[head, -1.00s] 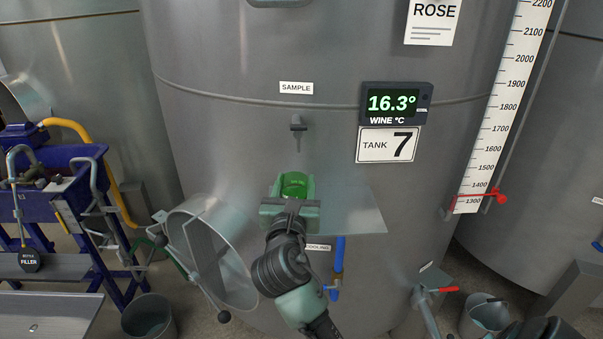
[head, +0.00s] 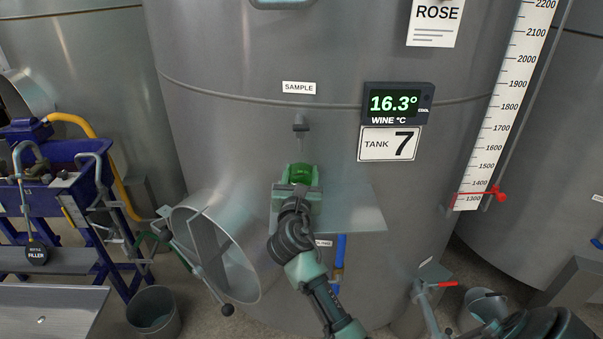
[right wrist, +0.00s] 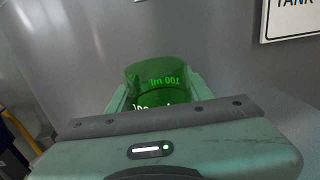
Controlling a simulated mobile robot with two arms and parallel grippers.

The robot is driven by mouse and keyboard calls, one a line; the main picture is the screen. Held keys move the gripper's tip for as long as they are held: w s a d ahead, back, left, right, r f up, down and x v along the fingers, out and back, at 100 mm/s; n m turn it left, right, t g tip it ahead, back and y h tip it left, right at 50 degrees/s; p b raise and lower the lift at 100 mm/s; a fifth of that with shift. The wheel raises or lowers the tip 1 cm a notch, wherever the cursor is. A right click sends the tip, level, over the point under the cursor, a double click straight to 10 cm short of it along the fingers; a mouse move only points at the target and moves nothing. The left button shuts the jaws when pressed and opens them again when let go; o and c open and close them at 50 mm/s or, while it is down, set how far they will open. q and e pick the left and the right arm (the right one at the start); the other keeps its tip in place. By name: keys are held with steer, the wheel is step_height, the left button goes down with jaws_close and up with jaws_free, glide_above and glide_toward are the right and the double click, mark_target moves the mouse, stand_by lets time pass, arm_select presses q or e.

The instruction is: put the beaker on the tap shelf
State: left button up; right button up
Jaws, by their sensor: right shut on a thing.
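The green beaker (head: 300,173) is held in my right gripper (head: 299,177), in front of the tank under the sample tap (head: 300,124). In the right wrist view the beaker (right wrist: 157,82) stands between the two fingers, with "100 ml" lettering on it. The tap shelf (head: 355,209) is a flat grey metal plate on the tank front. The beaker and gripper overlap its left part in the head view. I cannot tell whether the beaker's base touches the shelf; the gripper hides it. My left gripper is not in view.
An open round hatch (head: 216,252) with its door lies left of and below the shelf. A blue valve pipe (head: 340,251) hangs below it. A blue bottle filler (head: 62,190) stands at left, a bucket (head: 153,312) on the floor. A display (head: 397,103) is at upper right.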

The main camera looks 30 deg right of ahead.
steer(key=o, duration=1.5)
steer(key=shift+f, duration=0.1)
steer(key=shift+s+a, duration=0.2)
steer(key=shift+s, duration=0.05)
steer(key=b+v, duration=0.2)
steer(key=v, duration=0.8)
steer(key=shift+s+a, duration=0.2)
steer(key=shift+s, duration=0.05)
steer(key=shift+s+a+b, duration=0.25)
steer(key=shift+s+b, duration=0.05)
